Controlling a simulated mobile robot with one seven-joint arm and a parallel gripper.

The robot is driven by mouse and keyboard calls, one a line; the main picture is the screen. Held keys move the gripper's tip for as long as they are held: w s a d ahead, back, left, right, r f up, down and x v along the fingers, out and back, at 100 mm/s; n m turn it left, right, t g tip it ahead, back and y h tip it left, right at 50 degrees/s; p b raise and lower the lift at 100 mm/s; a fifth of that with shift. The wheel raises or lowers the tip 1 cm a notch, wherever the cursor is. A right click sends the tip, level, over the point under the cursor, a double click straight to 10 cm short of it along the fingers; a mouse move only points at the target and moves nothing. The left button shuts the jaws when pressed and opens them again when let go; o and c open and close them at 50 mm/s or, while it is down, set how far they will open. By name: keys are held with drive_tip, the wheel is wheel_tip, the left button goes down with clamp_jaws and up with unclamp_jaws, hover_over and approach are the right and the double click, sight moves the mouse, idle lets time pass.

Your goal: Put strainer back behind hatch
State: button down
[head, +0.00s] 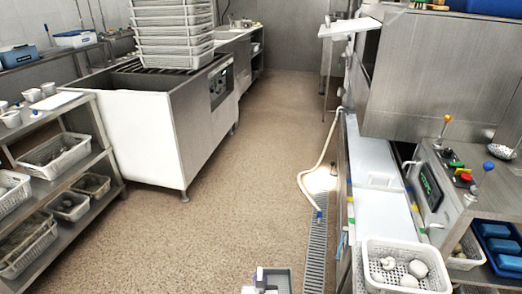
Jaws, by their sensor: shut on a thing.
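A perforated metal strainer (502,151) shows at the far right edge, with a short piece of its handle running up and right out of the picture. I cannot tell what it rests on or what holds it. A large steel box-shaped housing (430,80) stands left of it above the counter and may be the hatch; I cannot tell whether it is open, and what is behind it is hidden. My gripper is not clearly in view. A small grey part at the bottom edge seems to be my own body.
A control panel (432,187) with coloured knobs stands below the strainer. A white perforated basket (402,252) with pale items and a blue tray (500,246) are at the lower right. Shelves (88,178) with baskets line the left. The brown floor (235,180) between is clear, except a hose (304,180).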

drive_tip(key=shift+v, duration=1.1)
drive_tip(key=shift+s+d+r, duration=0.2)
drive_tip(key=shift+s+r, duration=0.25)
drive_tip(key=shift+r, duration=0.1)
drive_tip(key=shift+s, duration=0.1)
